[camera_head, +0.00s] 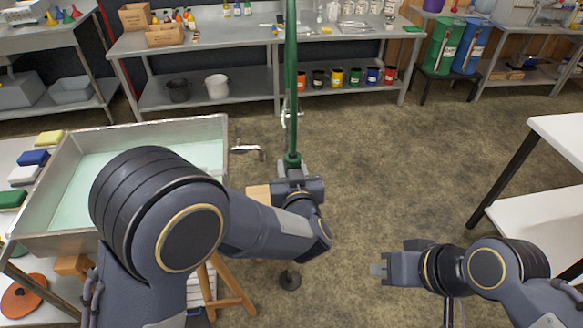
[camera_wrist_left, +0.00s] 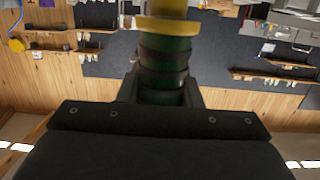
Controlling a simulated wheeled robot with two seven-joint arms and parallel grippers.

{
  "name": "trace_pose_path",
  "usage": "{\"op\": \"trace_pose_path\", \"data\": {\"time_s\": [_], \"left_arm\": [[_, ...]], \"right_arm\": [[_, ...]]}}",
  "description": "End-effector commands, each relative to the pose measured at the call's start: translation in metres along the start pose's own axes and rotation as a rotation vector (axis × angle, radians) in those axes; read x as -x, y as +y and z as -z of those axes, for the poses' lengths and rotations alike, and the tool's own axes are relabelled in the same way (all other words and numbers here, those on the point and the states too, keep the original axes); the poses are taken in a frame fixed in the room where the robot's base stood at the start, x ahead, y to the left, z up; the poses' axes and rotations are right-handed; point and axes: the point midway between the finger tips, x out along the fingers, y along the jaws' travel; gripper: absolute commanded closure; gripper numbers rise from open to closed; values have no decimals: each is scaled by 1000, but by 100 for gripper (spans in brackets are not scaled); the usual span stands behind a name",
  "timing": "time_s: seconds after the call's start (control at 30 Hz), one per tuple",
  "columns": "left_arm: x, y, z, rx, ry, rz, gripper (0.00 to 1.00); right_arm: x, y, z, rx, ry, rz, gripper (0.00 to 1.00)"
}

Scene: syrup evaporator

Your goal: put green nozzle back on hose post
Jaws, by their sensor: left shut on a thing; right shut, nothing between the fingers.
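My left gripper (camera_head: 292,176) is shut on the green nozzle, whose dark green ribbed body (camera_wrist_left: 165,72) with a yellow collar (camera_wrist_left: 167,25) rises between the fingers in the left wrist view. In the head view a long green upright length (camera_head: 291,70) runs from the top edge down to this gripper. Small silver fittings (camera_head: 290,116) show beside it; I cannot tell which part belongs to the nozzle, hose or post. My right gripper (camera_head: 378,270) is shut and empty over the floor at the lower right.
A metal pan (camera_head: 140,128) of pale green liquid stands left, its spout (camera_head: 246,150) near my left gripper. A shelved workbench (camera_head: 225,45) stands behind, and a white table (camera_head: 560,130) at right. A dark round disc (camera_head: 290,280) is on the floor. Middle floor is clear.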

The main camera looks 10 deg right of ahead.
Motion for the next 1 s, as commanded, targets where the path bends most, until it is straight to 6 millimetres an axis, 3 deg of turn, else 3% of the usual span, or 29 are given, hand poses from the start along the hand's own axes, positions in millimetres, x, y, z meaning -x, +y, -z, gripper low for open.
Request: {"op": "trace_pose_path", "data": {"time_s": [1.0], "left_arm": [[-2,0,-15,0,2,0,93]], "right_arm": [[-12,5,-6,0,0,0,100]]}}
